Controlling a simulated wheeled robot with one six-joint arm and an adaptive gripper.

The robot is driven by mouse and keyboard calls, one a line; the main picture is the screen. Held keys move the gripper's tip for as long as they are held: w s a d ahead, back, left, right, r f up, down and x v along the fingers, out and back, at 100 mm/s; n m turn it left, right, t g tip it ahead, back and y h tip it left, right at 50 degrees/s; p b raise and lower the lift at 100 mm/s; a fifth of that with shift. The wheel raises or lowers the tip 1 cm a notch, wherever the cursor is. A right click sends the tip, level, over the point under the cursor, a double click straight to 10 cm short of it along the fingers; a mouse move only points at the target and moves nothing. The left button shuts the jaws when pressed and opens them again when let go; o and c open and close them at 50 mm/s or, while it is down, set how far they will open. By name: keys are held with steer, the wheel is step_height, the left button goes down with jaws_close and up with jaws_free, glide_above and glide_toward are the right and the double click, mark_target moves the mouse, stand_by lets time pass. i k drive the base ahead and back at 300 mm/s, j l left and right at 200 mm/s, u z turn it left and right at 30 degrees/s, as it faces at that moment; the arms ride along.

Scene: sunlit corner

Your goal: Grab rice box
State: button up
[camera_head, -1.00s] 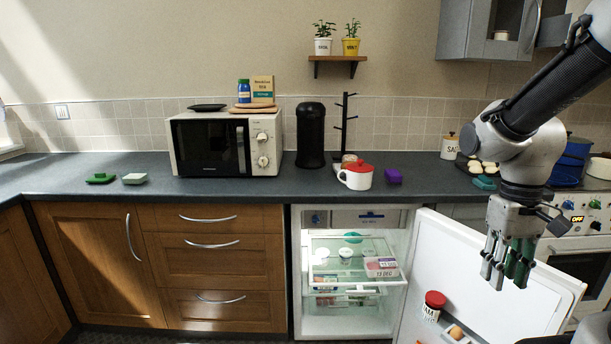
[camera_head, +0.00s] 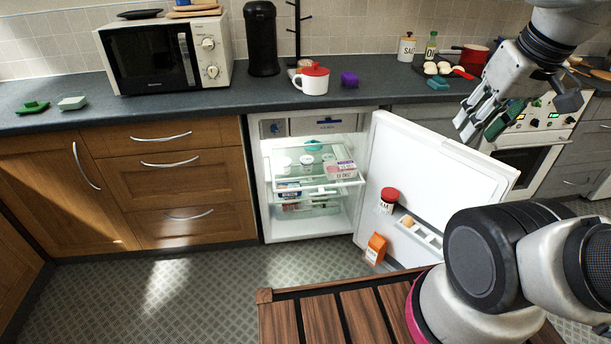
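I cannot read the word rice on anything, so I cannot tell which item is the rice box. The open fridge (camera_head: 268,215) holds a clear tub with a pink and white date label (camera_head: 341,170) on its upper glass shelf (camera_head: 300,181). A small blue box (camera_head: 289,189) shows lower down, partly behind the glass. An orange carton (camera_head: 376,249) stands low in the fridge door. My gripper (camera_head: 481,124) is at the upper right, its fingers apart and pointing down and left. It is empty, above the open door and well right of the shelves.
The fridge door (camera_head: 440,165) stands open to the right, with a red-lidded jar (camera_head: 388,200) in it. Patterned floor lies clear at the left.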

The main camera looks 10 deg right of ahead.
mark_target(78, 101)
steer(key=u, duration=1.3)
steer(key=i+j+z, duration=0.15)
steer(key=i+j, duration=0.25)
steer(key=i, duration=0.15)
steer(key=i+j+z, duration=0.1)
steer(key=i+j, duration=0.3)
steer(key=i, duration=0.15)
steer(key=i+j+z, duration=0.15)
steer(key=i+j, duration=0.35)
steer(key=i+j+z, duration=0.1)
steer(key=i+j, duration=0.35)
steer(key=i+j+z, duration=0.15)
steer(key=i+j, duration=0.35)
steer(key=j, duration=0.15)
steer(key=i+j+z, duration=0.1)
steer(key=i+j, duration=0.3)
steer(key=j, duration=0.25)
